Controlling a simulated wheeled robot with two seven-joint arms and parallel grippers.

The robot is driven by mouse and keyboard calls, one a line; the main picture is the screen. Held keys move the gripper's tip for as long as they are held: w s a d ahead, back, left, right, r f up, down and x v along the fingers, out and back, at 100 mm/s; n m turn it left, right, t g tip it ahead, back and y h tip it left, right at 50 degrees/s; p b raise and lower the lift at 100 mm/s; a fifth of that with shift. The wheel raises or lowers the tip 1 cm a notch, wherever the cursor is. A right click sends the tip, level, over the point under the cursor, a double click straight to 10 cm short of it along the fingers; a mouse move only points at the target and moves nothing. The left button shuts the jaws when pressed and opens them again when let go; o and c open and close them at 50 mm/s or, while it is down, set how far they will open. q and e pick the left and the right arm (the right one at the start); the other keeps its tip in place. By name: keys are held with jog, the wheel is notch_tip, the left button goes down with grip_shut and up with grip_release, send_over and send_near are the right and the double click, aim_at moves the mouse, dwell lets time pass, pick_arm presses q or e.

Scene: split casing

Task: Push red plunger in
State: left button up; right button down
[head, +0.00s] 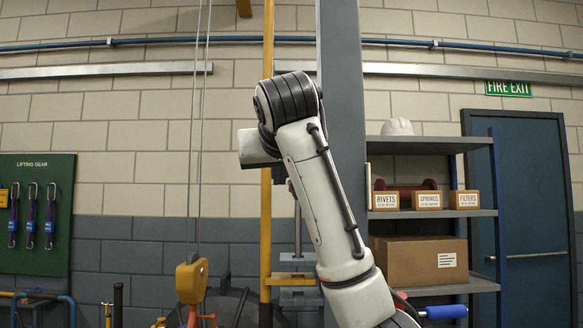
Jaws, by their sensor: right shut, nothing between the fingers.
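No red plunger can be made out in the head view. My right arm rises from the bottom right to a bent joint in the middle of the picture. My right gripper (280,173) is mostly hidden behind this arm; only a small dark part shows below the white link. It is shut with nothing held, and I cannot tell what it faces or touches. A large dark rounded thing (233,303) shows partly at the bottom, left of the arm; I cannot tell if it is the casing. My left gripper is out of view.
A yellow hoist block (191,279) hangs on cables left of my arm. A yellow upright post (267,225) and a grey column (343,90) stand behind the arm. A shelf unit (440,214) with boxes stands at right. Open space lies between the lifting-gear board (62,170) and the hoist.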

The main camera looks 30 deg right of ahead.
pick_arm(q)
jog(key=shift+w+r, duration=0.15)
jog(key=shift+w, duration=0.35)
pick_arm(e)
jog(key=s+d+r+m+h, duration=0.1)
jog(key=s+r, duration=0.4)
jog(key=r, duration=0.2)
jog(key=shift+s+d+r+m, duration=0.15)
jog(key=shift+d+r+m, duration=0.15)
jog(key=shift+m, duration=0.1)
pick_arm(q)
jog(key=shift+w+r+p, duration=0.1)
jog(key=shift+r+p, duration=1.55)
jog(key=shift+p, duration=0.05)
pick_arm(e)
jog(key=w+d+f, duration=0.5)
jog(key=w+f, duration=0.1)
jog(key=w, duration=0.2)
jog(key=shift+w+f, duration=0.15)
jog(key=shift+f, duration=0.1)
